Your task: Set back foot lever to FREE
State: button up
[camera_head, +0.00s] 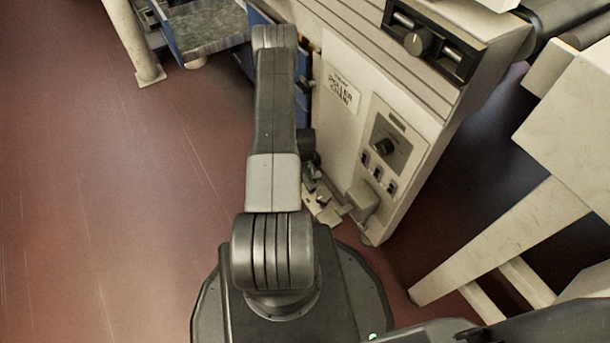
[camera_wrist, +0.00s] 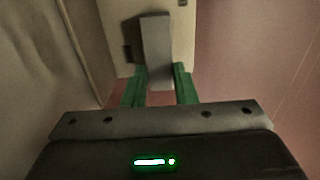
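In the wrist view a grey lever (camera_wrist: 155,48) stands out from a pale panel. Its near end lies between the two green fingers of my gripper (camera_wrist: 160,82). The fingers are apart, one on each side of the lever, with hardly any gap to it. I cannot tell whether they press on it. In the head view my arm reaches down beside the cream machine cabinet (camera_head: 341,132). My gripper there is mostly hidden behind the arm, low by the cabinet's foot. No FREE marking can be read.
A pale leg frame (camera_head: 500,235) stands at the right. The red-brown floor (camera_head: 110,200) at left is clear.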

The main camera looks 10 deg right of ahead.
dwell(0.3)
jog(key=n+b, duration=0.1)
jog(key=n, duration=0.1)
jog(key=a+n+b, duration=0.1)
jog(key=n, duration=0.1)
jog(key=shift+s+a+f, duration=0.1)
jog(key=shift+s+a, duration=0.05)
jog(key=shift+s, duration=0.2)
jog(key=n+b, duration=0.1)
jog(key=n, duration=0.1)
jog(key=s+a+n, duration=0.1)
jog(key=n, duration=0.1)
jog(key=shift+s+b, duration=0.15)
jog(key=shift+b, duration=0.25)
jog(key=n, duration=0.1)
jog(key=s+n+b, duration=0.1)
jog(key=n, duration=0.3)
jog(key=shift+s+a, duration=0.25)
jog(key=shift+s, duration=0.1)
jog(key=shift+s+d+n+b, duration=0.1)
jog(key=shift+s+n+b, duration=0.35)
jog(key=shift+n, duration=0.8)
jog(key=shift+s+n+b, duration=0.2)
jog(key=shift+s+n, duration=0.3)
jog(key=shift+n, duration=0.75)
jog(key=o, duration=1)
notch_tip(320, 180, up, 14)
jog(key=p, duration=0.5)
